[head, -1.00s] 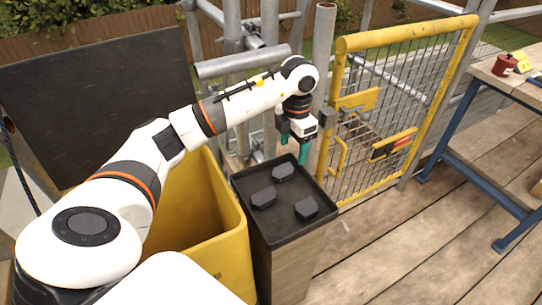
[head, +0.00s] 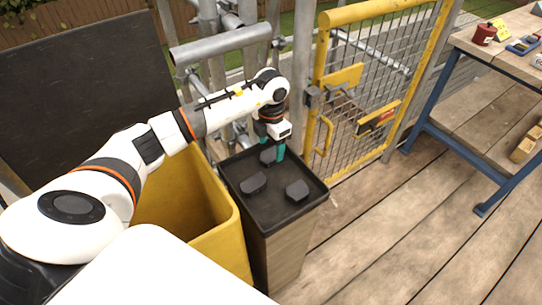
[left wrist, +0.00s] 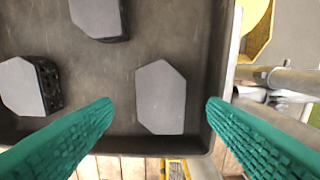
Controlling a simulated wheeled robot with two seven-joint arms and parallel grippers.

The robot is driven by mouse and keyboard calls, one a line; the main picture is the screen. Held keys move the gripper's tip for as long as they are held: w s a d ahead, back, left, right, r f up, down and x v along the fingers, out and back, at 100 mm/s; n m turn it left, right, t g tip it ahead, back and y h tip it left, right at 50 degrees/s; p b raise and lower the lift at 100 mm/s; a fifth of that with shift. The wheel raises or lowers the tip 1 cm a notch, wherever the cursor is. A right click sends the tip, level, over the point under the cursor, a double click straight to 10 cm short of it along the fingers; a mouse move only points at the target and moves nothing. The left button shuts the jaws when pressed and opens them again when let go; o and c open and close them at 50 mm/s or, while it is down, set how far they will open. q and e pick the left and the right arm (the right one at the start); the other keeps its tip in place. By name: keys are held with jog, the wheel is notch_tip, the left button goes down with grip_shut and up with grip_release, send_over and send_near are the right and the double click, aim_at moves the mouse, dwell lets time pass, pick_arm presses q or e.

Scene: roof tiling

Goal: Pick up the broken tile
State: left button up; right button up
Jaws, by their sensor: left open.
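No broken tile can be clearly made out in these frames. My left gripper (head: 272,153) is open, with teal fingers pointing down over the far part of a black tray (head: 240,192). Three dark grey chamfered blocks lie apart on the tray: a far one (head: 266,158) by the fingers, a left one (head: 253,184) and a near right one (head: 297,190). In the left wrist view, one block (left wrist: 161,97) lies between the two open fingers (left wrist: 160,108), and the other two lie further left. The fingers do not visibly grip it. My right gripper is out of view.
A yellow bin (head: 222,232) stands open left of the tray's wooden stand (head: 285,250). Scaffold tubes (head: 220,47) and a yellow mesh gate (head: 375,75) stand close behind. A blue-legged bench (head: 430,110) is at right. The plank floor in front is clear.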

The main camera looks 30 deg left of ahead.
aim_at(271, 154)
pick_arm(q)
notch_tip(271, 154, down, 3)
jog(key=c, duration=1.2)
